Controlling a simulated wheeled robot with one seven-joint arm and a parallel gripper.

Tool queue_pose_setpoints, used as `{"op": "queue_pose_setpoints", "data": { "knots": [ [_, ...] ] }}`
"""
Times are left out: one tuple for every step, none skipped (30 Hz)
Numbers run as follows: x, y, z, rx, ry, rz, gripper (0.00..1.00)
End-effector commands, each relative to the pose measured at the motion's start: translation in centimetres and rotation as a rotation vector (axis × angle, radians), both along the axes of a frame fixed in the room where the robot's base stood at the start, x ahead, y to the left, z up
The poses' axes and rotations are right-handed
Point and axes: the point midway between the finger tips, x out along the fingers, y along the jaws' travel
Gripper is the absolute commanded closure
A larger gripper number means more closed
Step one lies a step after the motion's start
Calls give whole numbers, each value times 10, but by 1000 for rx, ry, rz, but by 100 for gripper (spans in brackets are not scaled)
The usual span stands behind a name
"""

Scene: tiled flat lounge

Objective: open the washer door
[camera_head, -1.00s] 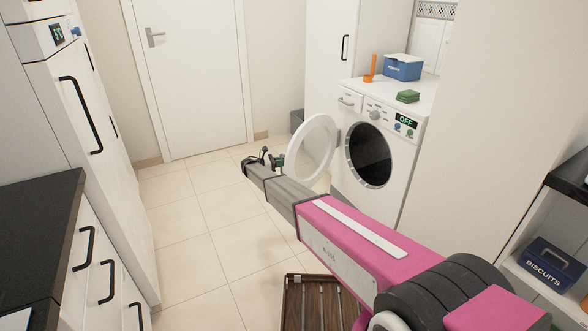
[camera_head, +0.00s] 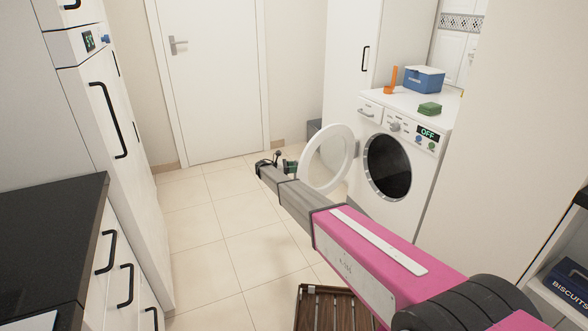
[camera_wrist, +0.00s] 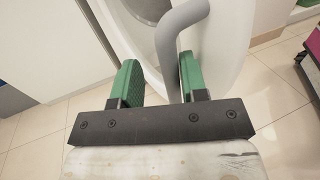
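The white washer (camera_head: 392,212) stands at the right of the head view, its dark round opening (camera_head: 389,168) uncovered. Its round white door (camera_head: 347,143) stands swung out to the left, well away from the front. My gripper (camera_head: 289,165) is beside the door's free left edge. In the wrist view my green-padded fingers (camera_wrist: 158,72) are spread apart. A curved grey handle (camera_wrist: 172,45) on the door passes between them, closer to the right finger, with a clear gap on the left. Whether the right finger touches it I cannot tell.
On the washer top are a blue box (camera_head: 424,80), an orange item (camera_head: 391,80) and a green block (camera_head: 429,109). Cabinets and a dark counter (camera_head: 45,225) line the left side. A slatted wooden item (camera_head: 325,310) lies low in front. Tiled floor (camera_head: 205,235) between is clear.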

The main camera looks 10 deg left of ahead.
Motion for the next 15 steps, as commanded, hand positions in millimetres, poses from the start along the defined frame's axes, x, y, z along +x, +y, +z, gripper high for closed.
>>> {"op": "queue_pose_setpoints", "data": {
  "knots": [
    [0, 0, 0, 0, -1, 1, 60],
    [0, 1, 0, 0, -1, 1, 60],
    [0, 1, 0, 0, -1, 1, 60],
    [0, 1, 0, 0, -1, 1, 60],
    [0, 1, 0, 0, -2, 1, 60],
    [0, 1, 0, 0, -2, 1, 60],
    [0, 1, 0, 0, -2, 1, 60],
    [0, 2, 0, 0, -2, 1, 60],
    [-1, 3, 0, 0, -2, 1, 60],
    [-1, 5, 0, 0, -2, 1, 60],
    [-1, 7, 0, 0, -2, 2, 60],
    [-2, 10, 0, 0, -2, 2, 60],
    [-2, 13, 0, 0, -2, 2, 60],
    [-3, 17, 0, 0, -2, 2, 60],
    [-4, 22, 0, -1, -2, 2, 60]
  ]
}}
